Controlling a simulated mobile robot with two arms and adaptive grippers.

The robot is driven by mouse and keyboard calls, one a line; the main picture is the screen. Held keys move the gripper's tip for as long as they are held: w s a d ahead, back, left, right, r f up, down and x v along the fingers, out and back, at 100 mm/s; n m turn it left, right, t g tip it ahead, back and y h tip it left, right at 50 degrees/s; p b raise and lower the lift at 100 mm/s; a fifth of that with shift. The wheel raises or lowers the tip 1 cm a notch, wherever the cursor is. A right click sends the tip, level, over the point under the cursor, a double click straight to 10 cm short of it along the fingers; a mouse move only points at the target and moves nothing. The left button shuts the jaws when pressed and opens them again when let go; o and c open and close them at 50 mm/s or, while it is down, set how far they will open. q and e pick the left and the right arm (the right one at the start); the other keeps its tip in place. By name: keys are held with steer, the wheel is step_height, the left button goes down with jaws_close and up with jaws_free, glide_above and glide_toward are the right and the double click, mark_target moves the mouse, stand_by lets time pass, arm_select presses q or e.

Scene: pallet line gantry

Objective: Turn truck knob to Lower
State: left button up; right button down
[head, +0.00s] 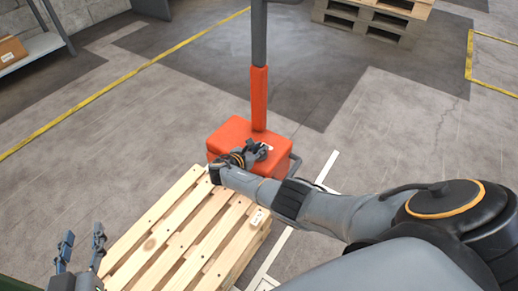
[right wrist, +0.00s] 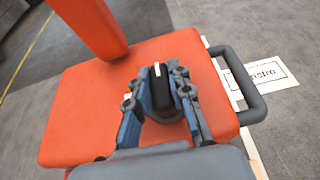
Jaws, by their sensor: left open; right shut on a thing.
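The orange pallet truck (head: 229,133) stands in the middle of the head view, its orange and grey mast (head: 259,98) rising from the body. In the right wrist view the truck's flat orange top (right wrist: 75,120) carries a black knob (right wrist: 160,88) with a pale pointer line toward the far side. My right gripper (right wrist: 163,85) is shut on this knob, one finger on each side of it. In the head view my right gripper (head: 255,152) covers the knob. My left gripper (head: 82,246) is open and empty at the lower left, beside the pallet.
A wooden pallet (head: 190,229) lies in front of the truck. A grey side handle (right wrist: 257,108) sticks out near my right gripper. Stacked pallets (head: 375,18) stand at the back, and a shelf with a cardboard box (head: 11,51) is at upper left. Open floor lies left of the truck.

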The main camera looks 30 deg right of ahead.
steer(key=c, duration=1.2)
jaws_free()
steer(key=shift+a, duration=0.1)
steer(key=v, duration=1.1)
steer(key=shift+s+a, duration=0.15)
steer(key=shift+a, duration=0.15)
steer(key=shift+r, duration=0.15)
